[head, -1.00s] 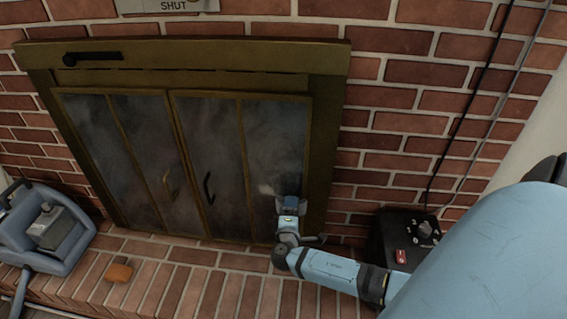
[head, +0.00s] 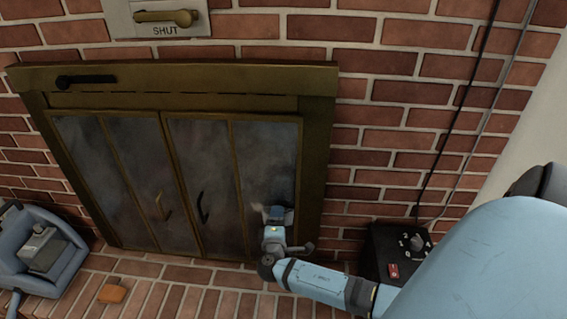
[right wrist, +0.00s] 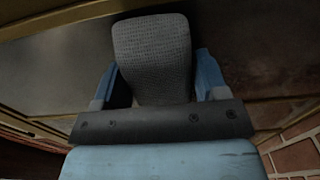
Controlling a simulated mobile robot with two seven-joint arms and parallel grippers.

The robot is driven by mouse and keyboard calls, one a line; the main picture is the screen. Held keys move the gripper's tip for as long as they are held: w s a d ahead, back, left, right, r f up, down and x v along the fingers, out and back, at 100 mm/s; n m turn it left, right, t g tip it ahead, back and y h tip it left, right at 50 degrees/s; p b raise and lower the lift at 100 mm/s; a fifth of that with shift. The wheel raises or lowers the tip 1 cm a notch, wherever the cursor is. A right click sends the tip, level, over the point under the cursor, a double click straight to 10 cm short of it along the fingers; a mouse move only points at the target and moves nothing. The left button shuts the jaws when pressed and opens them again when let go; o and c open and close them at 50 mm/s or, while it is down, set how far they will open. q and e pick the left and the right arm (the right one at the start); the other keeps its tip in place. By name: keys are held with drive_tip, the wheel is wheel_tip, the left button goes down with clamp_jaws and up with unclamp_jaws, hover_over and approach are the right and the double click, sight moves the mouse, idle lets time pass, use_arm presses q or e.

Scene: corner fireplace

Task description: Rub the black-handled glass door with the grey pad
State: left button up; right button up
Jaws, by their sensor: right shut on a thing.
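The glass door with the black handle (head: 204,206) is the right-hand door of the brass-framed fireplace. Its sooty glass (head: 208,152) has pale smears, and the door is closed. The other glass door (head: 137,158), with a brass handle, is to its left. My right gripper (head: 278,214) is at the lower right pane of the black-handled door. In the right wrist view it is shut on the grey pad (right wrist: 152,58), a rounded, textured block held between blue fingers. The pad is against or very near the glass; exact contact is hidden. My left gripper is not in view.
A brick hearth (head: 190,296) runs below the doors. An orange-brown block (head: 112,293) and a blue-grey caddy (head: 40,245) are at left. A black box with a knob and red switch (head: 402,255) stands at right. A SHUT plate (head: 160,17) is above.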

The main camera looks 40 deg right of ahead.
sight(250, 211)
drive_tip(key=shift+w+a+b, duration=0.5)
drive_tip(key=shift+w+a, duration=0.35)
drive_tip(key=shift+w, duration=0.25)
drive_tip(key=shift+w+a+b, duration=0.45)
drive_tip(key=shift+w+a, duration=0.4)
drive_tip(key=shift+w, duration=0.25)
drive_tip(key=shift+w+a+b, duration=0.75)
drive_tip(key=shift+w+a, duration=0.5)
drive_tip(key=shift+w, duration=0.1)
drive_tip(key=shift+s+a, duration=0.1)
drive_tip(key=shift+p+v, duration=0.6)
drive_tip(key=shift+v, duration=2.3)
drive_tip(key=shift+s, duration=0.1)
drive_tip(key=v, duration=0.3)
drive_tip(key=shift+f, duration=0.1)
drive_tip(key=shift+a, duration=0.15)
